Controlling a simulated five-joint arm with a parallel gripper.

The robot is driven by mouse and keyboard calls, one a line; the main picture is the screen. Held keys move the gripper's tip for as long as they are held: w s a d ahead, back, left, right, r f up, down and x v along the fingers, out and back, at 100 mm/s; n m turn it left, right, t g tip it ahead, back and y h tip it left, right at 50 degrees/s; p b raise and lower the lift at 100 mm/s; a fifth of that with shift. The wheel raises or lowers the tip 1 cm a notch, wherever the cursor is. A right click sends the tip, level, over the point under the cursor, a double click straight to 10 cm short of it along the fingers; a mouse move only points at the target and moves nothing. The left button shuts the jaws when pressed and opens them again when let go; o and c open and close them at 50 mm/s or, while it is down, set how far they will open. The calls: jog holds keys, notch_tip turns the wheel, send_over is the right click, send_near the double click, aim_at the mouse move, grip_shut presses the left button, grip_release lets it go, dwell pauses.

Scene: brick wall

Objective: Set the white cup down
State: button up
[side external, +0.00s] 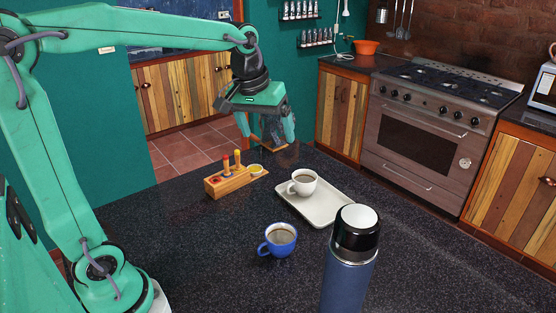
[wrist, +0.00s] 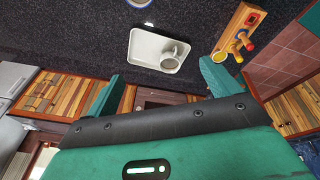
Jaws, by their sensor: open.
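The white cup (side external: 301,183) holds a dark drink and stands upright on a pale rectangular tray (side external: 318,212). In the wrist view the cup (wrist: 171,54) sits on the tray (wrist: 139,52) near the end closer to my gripper. My gripper (side external: 268,143) is open and empty. It hangs above and behind the tray, up and to the left of the cup in the side view, clear of it. In the wrist view its two fingers (wrist: 160,84) are spread wide, with the cup beyond the gap between them. Nothing touches the cup except the tray.
A wooden block with coloured pegs (side external: 230,182) stands left of the tray. A blue cup of coffee (side external: 280,239) stands in front of the tray, and a tall blue flask (side external: 350,265) stands at front right. The dark counter (side external: 200,250) is free at front left.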

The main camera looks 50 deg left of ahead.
jog(key=s+d+f+m+t, duration=0.1)
jog(key=s+f+m, duration=0.1)
jog(key=s, duration=0.6)
jog(key=s+d+f+m+t, duration=0.1)
jog(key=s+f+m, duration=0.1)
jog(key=s, duration=0.6)
jog(key=shift+s+d+m, duration=0.15)
jog(key=shift+d+m, duration=0.2)
jog(key=shift+m, duration=0.25)
